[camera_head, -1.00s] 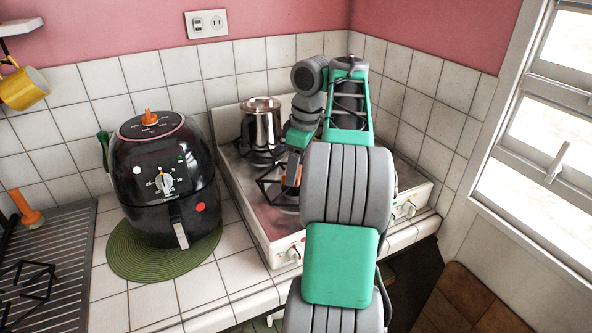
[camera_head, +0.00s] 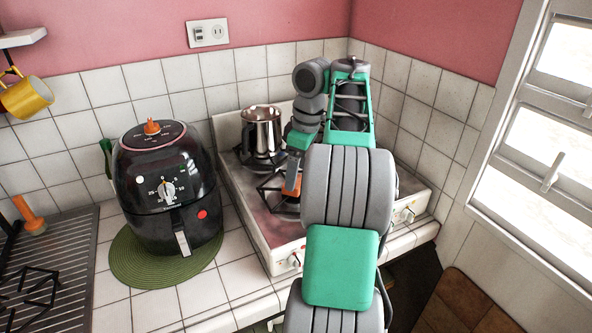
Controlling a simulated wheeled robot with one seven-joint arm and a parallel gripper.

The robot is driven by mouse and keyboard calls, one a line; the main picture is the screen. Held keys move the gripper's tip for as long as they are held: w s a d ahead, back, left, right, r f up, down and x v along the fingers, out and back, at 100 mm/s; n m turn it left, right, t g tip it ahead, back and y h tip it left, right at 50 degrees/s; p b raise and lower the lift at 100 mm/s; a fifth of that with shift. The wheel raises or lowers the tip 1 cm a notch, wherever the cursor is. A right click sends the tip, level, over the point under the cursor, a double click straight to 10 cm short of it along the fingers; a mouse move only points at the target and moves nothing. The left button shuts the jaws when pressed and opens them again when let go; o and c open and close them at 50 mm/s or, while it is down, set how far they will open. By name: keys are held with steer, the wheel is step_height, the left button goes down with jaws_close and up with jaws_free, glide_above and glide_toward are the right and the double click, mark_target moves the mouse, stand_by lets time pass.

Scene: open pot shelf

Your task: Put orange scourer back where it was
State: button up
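An orange patch (camera_head: 291,184) shows just below the end of my gripper (camera_head: 292,168), over the front left burner of the stove. I cannot tell whether it is a scourer, or whether it is held or only lies behind the fingers. My fingers are too small and too hidden to read. An orange handled object (camera_head: 33,221) stands at the far left by the tiled wall. Another orange piece (camera_head: 152,127) sits on top of the black air fryer (camera_head: 167,190). I cannot tell which of these is the orange scourer.
A metal pot (camera_head: 262,132) stands on the rear left burner of the white stove (camera_head: 258,222). The air fryer stands on a green round mat (camera_head: 140,270). A yellow mug (camera_head: 27,95) hangs at the upper left. Tiled counter at the front is bare. My arm hides the stove's right part.

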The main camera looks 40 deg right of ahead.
step_height(320, 180, up, 10)
steer(key=s+p, duration=0.1)
steer(key=p, duration=0.7)
steer(key=w+a+r+m+t, duration=0.1)
steer(key=w+a+m, duration=0.15)
steer(key=a, duration=1.65)
steer(key=s+a+f+m+t, duration=0.2)
steer(key=s+a+f+m, duration=0.1)
steer(key=s+a+f, duration=0.5)
steer(key=s+a, duration=0.2)
steer(key=a, duration=0.2)
steer(key=shift+s+a+f+h, duration=0.15)
steer(key=shift+f+h, duration=0.05)
steer(key=shift+h, duration=0.2)
steer(key=shift+m, duration=0.25)
